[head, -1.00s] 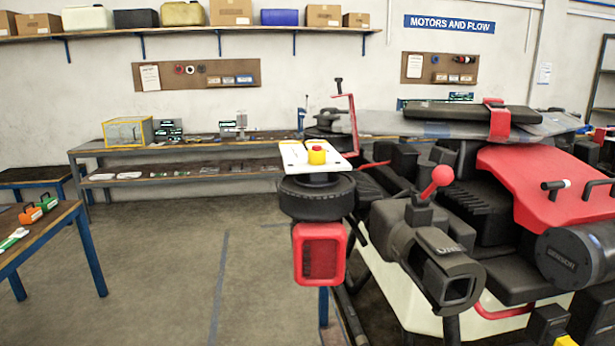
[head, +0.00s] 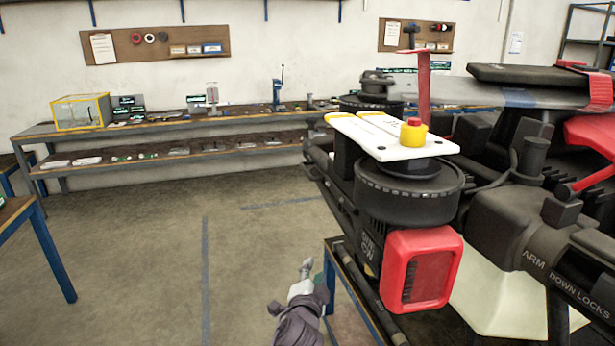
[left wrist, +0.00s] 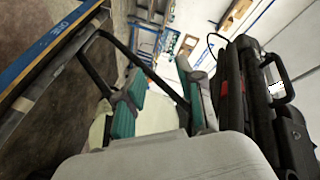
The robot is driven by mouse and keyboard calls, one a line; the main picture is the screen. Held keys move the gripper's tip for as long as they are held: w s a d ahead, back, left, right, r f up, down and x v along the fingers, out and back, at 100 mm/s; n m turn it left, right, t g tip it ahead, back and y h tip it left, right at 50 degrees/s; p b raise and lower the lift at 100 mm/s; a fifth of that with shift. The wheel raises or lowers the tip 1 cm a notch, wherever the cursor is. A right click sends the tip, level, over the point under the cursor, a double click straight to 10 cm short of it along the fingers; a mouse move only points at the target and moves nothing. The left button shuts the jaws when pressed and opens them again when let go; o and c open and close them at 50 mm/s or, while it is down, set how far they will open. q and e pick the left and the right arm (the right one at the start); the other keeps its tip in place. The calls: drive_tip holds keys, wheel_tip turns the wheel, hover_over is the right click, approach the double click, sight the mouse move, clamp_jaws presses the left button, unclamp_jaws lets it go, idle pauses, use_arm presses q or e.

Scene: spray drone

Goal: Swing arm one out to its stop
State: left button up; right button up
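Arm one of the drone carries a black round motor (head: 408,190) with a red lamp block (head: 422,270) on its near face. A white folded propeller (head: 385,135) with a yellow and red cap lies on top. A dark sleeve (head: 525,225) marked "ARM DOWN LOCKS" sits right of the motor. My left gripper (head: 306,268) is low in the head view, left of and below the lamp block, apart from it. In the left wrist view its teal finger pads (left wrist: 160,90) stand apart with nothing clearly held between them. My right gripper is not in view.
A blue-framed stand (head: 345,290) is under the drone, close to my left gripper. A pale tank (head: 500,300) hangs under the drone body. A long bench (head: 190,130) with small items runs along the back wall. The floor left of the drone is clear.

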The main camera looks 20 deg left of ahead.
sight(306, 171)
use_arm(q)
wheel_tip(306, 171, up, 19)
drive_tip(key=s+a+t+y, duration=0.1)
drive_tip(key=a+t+y, duration=0.1)
drive_tip(key=t+y, duration=0.1)
drive_tip(key=shift+n, duration=0.4)
drive_tip(key=p+x, duration=0.2)
drive_tip(key=x, duration=1.1)
drive_tip(key=shift+w+d+f, duration=0.1)
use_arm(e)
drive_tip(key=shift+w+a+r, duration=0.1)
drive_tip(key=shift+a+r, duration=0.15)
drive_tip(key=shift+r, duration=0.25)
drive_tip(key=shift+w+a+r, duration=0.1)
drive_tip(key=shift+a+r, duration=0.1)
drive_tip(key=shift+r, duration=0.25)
use_arm(q)
drive_tip(key=shift+c, duration=0.3)
clamp_jaws()
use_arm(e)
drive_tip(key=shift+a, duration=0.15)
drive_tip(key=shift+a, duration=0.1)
